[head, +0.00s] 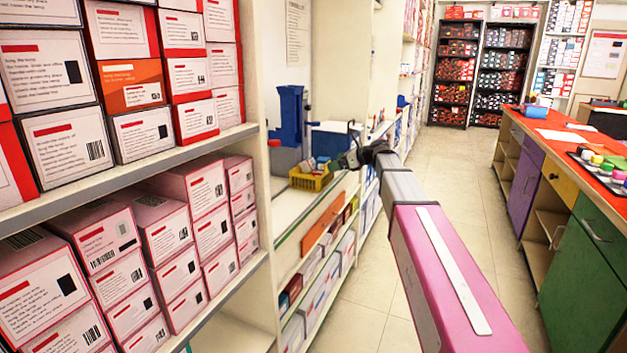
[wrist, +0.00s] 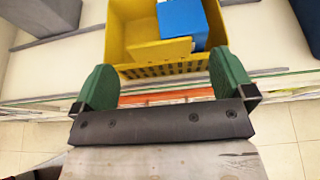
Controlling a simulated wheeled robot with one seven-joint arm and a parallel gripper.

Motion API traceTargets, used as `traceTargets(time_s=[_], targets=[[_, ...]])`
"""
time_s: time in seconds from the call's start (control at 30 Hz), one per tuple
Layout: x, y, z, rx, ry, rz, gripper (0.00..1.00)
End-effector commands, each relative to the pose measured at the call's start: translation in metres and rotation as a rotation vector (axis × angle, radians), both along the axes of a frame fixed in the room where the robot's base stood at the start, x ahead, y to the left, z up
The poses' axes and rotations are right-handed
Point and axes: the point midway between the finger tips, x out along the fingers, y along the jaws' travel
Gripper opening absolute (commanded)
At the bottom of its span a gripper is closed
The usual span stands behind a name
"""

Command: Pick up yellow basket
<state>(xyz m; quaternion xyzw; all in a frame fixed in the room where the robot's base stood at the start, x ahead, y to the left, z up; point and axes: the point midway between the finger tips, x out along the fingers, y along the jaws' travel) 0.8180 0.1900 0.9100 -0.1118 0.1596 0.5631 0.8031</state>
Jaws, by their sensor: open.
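The yellow basket (head: 312,181) stands on a light counter between the shelves in the head view, with small boxes in it. In the wrist view the yellow basket (wrist: 118,42) is just ahead, holding a blue box (wrist: 182,22) and a flat yellow piece (wrist: 160,50). My gripper (wrist: 165,82) is open and empty, its green fingers apart in front of the basket's near wall. Its fingertips overlap the basket's lower edge in the picture; I cannot tell whether they touch it. In the head view my gripper (head: 345,160) is small and dark, beside the basket.
A blue device (head: 291,115) stands behind the basket on the counter. Shelves of stacked boxes (head: 130,225) fill the left. Boxes and folders (head: 325,250) lie on shelves below the counter. An orange-topped cabinet (head: 560,130) stands at right, with open tiled floor (head: 450,180) between.

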Motion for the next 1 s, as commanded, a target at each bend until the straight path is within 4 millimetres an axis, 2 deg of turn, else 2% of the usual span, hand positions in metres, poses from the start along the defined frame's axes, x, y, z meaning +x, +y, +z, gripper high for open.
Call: traceTargets(time_s=[0.2,0.43,0.47,0.63,0.67,1.0], targets=[[0.009,0.025,-0.011,-0.001,0.001,0.001,1.0],[0.009,0.026,-0.012,-0.001,0.0,0.0,1.0],[0.009,0.026,-0.012,-0.001,0.0,0.0,0.94],[0.009,0.026,-0.012,-0.001,0.0,0.0,0.38],[0.009,0.026,-0.012,-0.001,0.0,0.0,0.34],[0.009,0.026,-0.009,0.001,-0.001,-0.001,0.34]])
